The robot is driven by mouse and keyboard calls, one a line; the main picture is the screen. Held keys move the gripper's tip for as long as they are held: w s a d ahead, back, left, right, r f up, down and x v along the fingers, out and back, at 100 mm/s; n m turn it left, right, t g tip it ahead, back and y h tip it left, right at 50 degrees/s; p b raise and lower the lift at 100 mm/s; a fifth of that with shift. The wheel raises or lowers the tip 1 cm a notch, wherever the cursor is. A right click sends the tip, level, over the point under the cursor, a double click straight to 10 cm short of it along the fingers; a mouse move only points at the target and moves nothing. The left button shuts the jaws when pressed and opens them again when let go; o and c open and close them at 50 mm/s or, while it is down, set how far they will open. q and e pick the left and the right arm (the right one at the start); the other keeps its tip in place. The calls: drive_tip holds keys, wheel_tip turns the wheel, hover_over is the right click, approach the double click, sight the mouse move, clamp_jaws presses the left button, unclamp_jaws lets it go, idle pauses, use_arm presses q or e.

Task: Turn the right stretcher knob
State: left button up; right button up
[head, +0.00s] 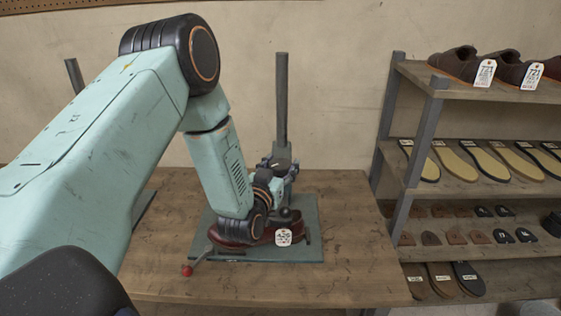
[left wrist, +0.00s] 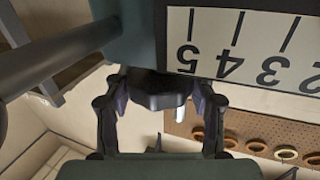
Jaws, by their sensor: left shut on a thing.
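The stretcher stands on the wooden table with a grey-green base plate (head: 300,245) and an upright dark post (head: 282,100). A red-brown shoe (head: 238,232) with a white tag lies on the plate. My left gripper (left wrist: 160,95) is shut on a dark knob (left wrist: 160,88), with one finger on each side of it. In the head view my left arm comes down over the plate, and the gripper is close to the post's lower part. My arm hides most of the knob there, so I cannot tell its turn angle. My right gripper is out of view.
A scale plate (left wrist: 250,45) with upside-down numbers is close above the gripper in the wrist view. A lever with a red ball (head: 187,270) sticks out left of the shoe. A shelf (head: 470,190) with shoes and soles stands at right. The table's right part (head: 350,225) is clear.

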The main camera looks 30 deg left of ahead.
use_arm(q)
drive_tip(key=shift+r+m+h+p, duration=0.15)
drive_tip(key=shift+m+h+p, duration=0.7)
drive_tip(key=shift+h, duration=0.65)
drive_tip(key=shift+m+h, duration=0.3)
drive_tip(key=shift+m, duration=0.05)
drive_tip(key=o, duration=1.2)
drive_tip(key=shift+s, duration=0.1)
drive_tip(key=shift+s, duration=6)
